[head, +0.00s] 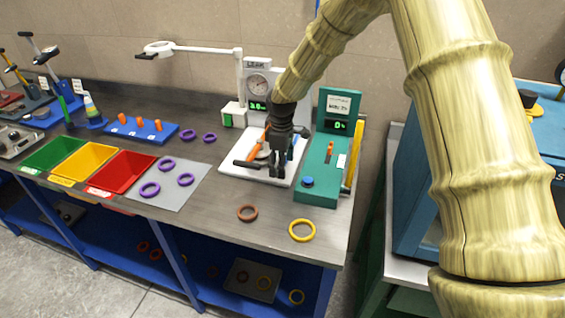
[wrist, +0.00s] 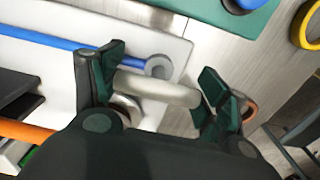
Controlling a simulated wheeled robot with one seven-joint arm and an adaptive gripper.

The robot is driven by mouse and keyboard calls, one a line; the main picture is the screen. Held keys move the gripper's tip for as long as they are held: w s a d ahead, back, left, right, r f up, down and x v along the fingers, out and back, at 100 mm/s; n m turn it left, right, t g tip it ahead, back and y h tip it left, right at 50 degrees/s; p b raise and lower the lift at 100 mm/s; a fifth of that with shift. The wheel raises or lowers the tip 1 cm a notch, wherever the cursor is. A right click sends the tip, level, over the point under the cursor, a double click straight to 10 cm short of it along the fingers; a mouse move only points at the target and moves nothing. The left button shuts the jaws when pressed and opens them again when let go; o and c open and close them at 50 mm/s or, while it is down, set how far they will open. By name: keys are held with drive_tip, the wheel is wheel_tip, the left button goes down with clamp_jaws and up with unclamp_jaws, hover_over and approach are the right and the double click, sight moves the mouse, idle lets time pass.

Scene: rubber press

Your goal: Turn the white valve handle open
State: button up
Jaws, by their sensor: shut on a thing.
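The white valve handle (wrist: 158,88) shows in the wrist view as a pale, short bar spanning the space between my two finger pads. My gripper (wrist: 161,82) is shut on it, one dark green pad at each end. In the head view my gripper (head: 278,172) is low over the white base plate (head: 231,168) of the leak test stand, and it hides the handle there. The base plate also shows in the wrist view (wrist: 60,75). A round grey fitting (wrist: 158,67) is just beside the handle. How far the handle is turned cannot be told.
A blue rod (wrist: 60,42) and an orange part (wrist: 25,131) lie close to my fingers. A green test box (head: 320,180) stands right of the plate. A pressure gauge (head: 258,85) stands behind. Purple rings (head: 168,165) and a yellow ring (head: 302,230) lie around the bench.

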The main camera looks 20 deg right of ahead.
drive_tip(key=shift+s+f, duration=0.2)
drive_tip(key=shift+f, duration=0.05)
drive_tip(key=o, duration=1)
drive_tip(key=shift+w+r, duration=0.1)
drive_tip(key=shift+r, duration=0.05)
drive_tip(key=shift+w+r, duration=0.1)
drive_tip(key=shift+r, duration=0.35)
wheel_tip(320, 180, up, 11)
drive_tip(key=shift+r, duration=0.1)
